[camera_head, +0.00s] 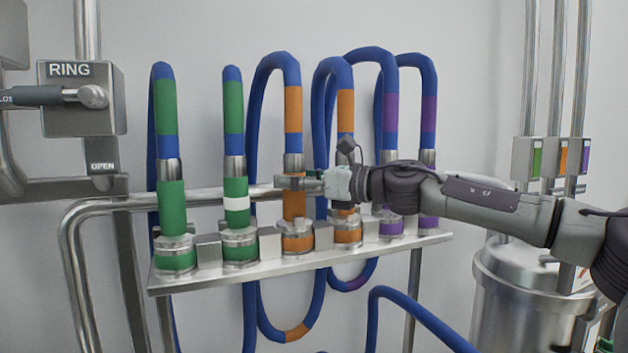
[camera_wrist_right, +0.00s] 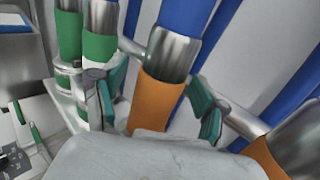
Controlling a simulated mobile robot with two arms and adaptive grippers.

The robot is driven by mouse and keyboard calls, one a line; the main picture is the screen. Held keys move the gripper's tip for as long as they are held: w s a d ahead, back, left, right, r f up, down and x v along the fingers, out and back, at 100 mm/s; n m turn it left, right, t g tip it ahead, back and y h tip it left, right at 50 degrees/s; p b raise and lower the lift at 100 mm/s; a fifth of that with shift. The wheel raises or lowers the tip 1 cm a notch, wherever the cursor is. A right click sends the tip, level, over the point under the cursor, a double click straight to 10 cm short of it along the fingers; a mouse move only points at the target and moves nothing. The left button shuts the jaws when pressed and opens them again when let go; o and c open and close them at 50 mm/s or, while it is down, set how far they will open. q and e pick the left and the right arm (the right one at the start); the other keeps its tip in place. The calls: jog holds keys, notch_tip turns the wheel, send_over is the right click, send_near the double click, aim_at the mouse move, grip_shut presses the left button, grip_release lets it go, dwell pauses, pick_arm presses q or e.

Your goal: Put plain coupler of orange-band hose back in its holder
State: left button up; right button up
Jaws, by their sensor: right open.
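A plain orange coupler (camera_head: 293,206) on an orange-band hose (camera_head: 293,110) stands upright over an orange-ringed holder (camera_head: 298,241) on the rack. My right gripper (camera_head: 301,182) reaches in from the right at the coupler's upper part. In the right wrist view, the open green-padded fingers (camera_wrist_right: 157,103) stand on either side of the orange coupler (camera_wrist_right: 155,104), with gaps visible. A second orange-band hose (camera_head: 345,108) stands just right. Its coupler is largely hidden behind my gripper, so its marking cannot be told. My left gripper is not in view.
A green coupler (camera_head: 171,207) and a white-ringed green coupler (camera_head: 236,205) stand left on the metal rack (camera_head: 190,277). Purple-band hoses (camera_head: 389,112) stand right, partly behind my arm. Hose loops hang below. A steel vessel (camera_head: 510,300) stands at right.

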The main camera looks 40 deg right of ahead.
jog(key=v, duration=1.1)
jog(key=shift+s, duration=0.4)
jog(key=shift+d, duration=0.15)
